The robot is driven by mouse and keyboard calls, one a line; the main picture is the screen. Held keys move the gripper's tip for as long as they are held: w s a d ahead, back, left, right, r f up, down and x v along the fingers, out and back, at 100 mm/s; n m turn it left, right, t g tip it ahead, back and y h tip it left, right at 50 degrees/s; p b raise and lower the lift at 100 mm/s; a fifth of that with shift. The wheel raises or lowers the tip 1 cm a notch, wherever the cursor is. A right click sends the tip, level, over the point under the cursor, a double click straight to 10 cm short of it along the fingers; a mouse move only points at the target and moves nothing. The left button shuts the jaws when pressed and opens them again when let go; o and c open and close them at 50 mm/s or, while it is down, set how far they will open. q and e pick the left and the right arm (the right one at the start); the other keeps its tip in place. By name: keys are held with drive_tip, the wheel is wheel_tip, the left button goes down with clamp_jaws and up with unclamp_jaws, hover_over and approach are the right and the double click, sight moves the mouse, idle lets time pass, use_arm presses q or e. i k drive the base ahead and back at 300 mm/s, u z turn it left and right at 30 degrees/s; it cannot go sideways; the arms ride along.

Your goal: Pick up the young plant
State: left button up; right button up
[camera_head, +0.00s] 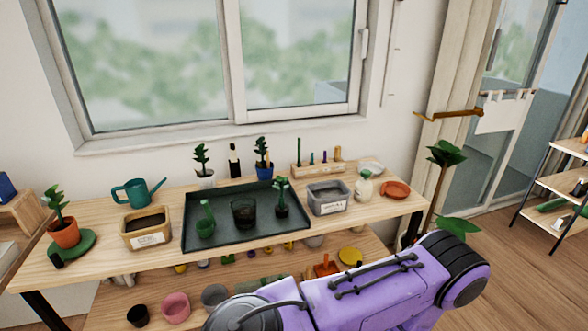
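Several small young plants in pots stand on the wooden table (352,227) under the window. One is in a terracotta pot (65,234) on a green saucer at the far left. One is in a white pot (204,176) and one in a blue pot (264,172) at the back. One is in a dark pot (282,210) on the right part of the dark tray (193,240). I cannot tell which one the task means. Neither of my grippers is in view; a purple arm of mine crosses the bottom of the picture.
A teal watering can (135,192), a tan soil bin (146,227) and a grey bin (327,197) stand nearby. A lower shelf holds loose pots, including a pink pot (175,307).

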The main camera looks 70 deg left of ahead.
sight(282, 209)
drive_tip(key=u, duration=0.45)
drive_tip(key=i, duration=1.05)
drive_tip(key=u, duration=1.8)
drive_tip(key=i, duration=0.8)
drive_tip(key=u, duration=0.85)
